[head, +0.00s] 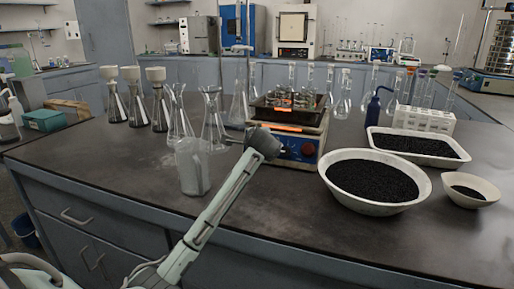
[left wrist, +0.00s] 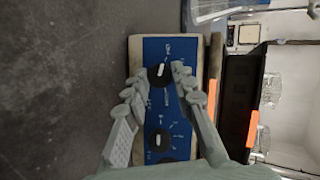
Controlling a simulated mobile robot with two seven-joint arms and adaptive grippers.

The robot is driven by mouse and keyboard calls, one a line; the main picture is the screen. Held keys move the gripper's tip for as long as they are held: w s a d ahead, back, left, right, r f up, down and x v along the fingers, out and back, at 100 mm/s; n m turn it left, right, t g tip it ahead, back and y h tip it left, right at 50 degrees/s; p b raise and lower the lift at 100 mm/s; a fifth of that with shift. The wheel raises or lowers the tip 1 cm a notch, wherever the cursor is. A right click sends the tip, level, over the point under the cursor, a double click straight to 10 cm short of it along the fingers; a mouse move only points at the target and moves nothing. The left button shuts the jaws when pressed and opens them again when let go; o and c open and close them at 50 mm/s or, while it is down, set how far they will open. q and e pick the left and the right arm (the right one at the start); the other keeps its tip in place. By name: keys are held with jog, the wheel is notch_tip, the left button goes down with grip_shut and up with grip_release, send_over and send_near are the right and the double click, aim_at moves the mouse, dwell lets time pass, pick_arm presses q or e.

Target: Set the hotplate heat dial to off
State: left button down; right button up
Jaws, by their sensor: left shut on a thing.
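The hotplate (head: 282,165) stands mid-bench, its blue front panel partly hidden by my left gripper (head: 262,143) in the head view. In the left wrist view, the blue panel (left wrist: 181,112) appears sideways with two black dials. My left gripper (left wrist: 156,82) has one finger on each side of the upper dial (left wrist: 158,76), shut on it. That dial's white pointer aims toward the picture's top. The lower dial (left wrist: 158,140) is free of the fingers. The labels are too small to read surely. My right gripper is not in view.
A metal tray (head: 263,104) with glassware sits on the hotplate. A clear beaker (head: 192,168) and several flasks (head: 178,120) stand to the left. A white bowl of black granules (head: 373,207) is close on the right. The front of the bench (head: 290,205) is bare.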

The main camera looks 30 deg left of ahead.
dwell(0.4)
pick_arm(q)
jog(key=c, duration=1.3)
grip_release()
jog(key=shift+o, duration=0.2)
jog(key=v, duration=1.2)
jog(key=shift+f, duration=0.1)
